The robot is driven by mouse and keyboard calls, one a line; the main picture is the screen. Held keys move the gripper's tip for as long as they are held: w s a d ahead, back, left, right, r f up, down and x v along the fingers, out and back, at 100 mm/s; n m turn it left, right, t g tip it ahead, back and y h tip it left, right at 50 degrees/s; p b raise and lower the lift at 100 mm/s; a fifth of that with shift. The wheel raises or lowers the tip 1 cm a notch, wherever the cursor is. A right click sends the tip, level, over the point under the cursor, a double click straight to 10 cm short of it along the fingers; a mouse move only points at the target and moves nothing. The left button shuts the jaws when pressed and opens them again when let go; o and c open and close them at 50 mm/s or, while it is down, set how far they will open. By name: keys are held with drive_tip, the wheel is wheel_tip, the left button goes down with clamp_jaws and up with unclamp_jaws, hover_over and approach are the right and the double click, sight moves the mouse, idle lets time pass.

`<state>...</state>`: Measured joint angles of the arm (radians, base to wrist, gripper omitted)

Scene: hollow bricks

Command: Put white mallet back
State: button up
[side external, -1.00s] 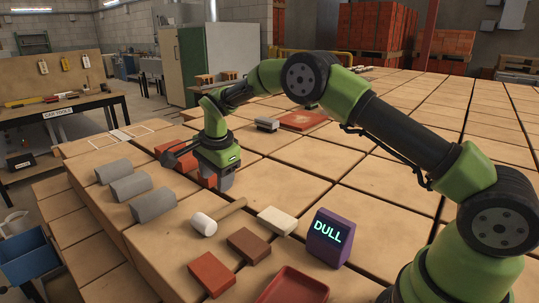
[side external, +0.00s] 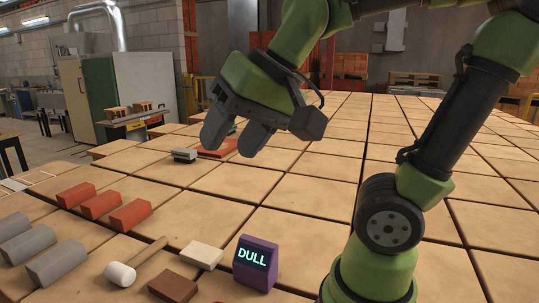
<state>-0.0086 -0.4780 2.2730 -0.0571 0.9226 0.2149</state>
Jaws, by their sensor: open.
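The white mallet (side external: 121,274) lies on the tan block surface at the lower left, its white head toward the front and its wooden handle (side external: 150,250) pointing up and right. No marked place for the mallet can be made out for certain.
Red bricks (side external: 102,204) and grey bricks (side external: 55,260) stand in rows at left. A cream block (side external: 201,255), a brown block (side external: 173,287) and a purple box reading DULL (side external: 256,263) are near the mallet. A red tray (side external: 218,148) lies farther back. The middle is clear.

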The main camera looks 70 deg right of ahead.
drive_tip(key=s, duration=0.1)
drive_tip(key=s+f+n, duration=0.1)
drive_tip(key=s, duration=0.1)
drive_tip(key=s+f+n, duration=0.1)
drive_tip(key=s, duration=0.1)
drive_tip(key=shift+a+t, duration=0.15)
drive_tip(key=shift+t, duration=0.25)
